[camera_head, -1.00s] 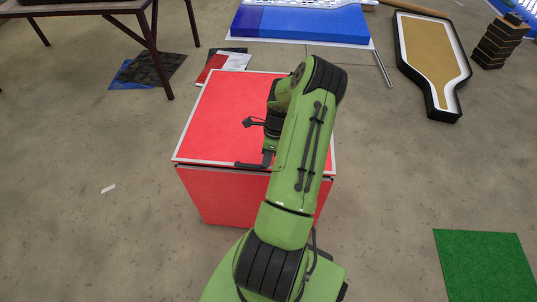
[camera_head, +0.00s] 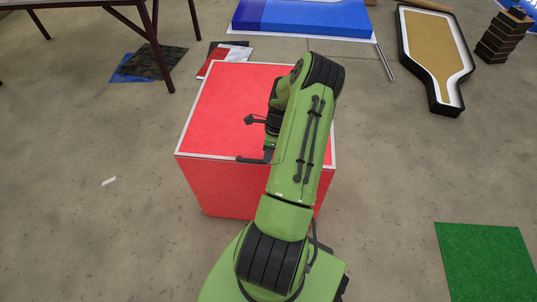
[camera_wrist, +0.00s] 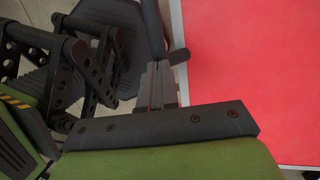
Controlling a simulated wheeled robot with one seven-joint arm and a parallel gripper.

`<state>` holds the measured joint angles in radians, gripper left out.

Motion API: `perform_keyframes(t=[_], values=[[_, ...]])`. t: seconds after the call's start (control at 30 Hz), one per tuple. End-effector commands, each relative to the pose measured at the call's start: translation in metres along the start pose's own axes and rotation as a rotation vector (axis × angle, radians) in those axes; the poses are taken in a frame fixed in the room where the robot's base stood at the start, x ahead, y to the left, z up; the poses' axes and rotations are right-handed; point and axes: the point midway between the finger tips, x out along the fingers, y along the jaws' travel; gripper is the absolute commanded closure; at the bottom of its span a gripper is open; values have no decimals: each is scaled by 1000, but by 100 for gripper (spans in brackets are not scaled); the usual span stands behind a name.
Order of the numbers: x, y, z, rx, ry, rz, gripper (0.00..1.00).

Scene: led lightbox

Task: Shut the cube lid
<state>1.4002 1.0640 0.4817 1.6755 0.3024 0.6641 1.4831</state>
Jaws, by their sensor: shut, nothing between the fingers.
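The red cube (camera_head: 222,188) stands on the floor in front of my base. Its red lid (camera_head: 232,105), edged in white, lies flat on top in the head view, with no gap showing along the front edge. The lid also fills the right of the wrist view (camera_wrist: 255,70). My green arm hides the cube's right part.
A green mat (camera_head: 485,262) lies at the right. A bottle-shaped black-rimmed board (camera_head: 435,55), a stack of dark blocks (camera_head: 503,38) and a blue platform (camera_head: 300,18) are behind. A table (camera_head: 85,4) stands back left.

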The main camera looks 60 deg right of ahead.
Motion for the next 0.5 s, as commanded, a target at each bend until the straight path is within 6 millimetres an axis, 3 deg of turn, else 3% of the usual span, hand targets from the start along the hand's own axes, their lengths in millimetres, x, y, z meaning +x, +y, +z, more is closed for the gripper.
perform_keyframes(t=[0.07,0.5], values=[[-5,7,-5,3,10,17,100],[-122,6,0,-7,1,-9,100]])
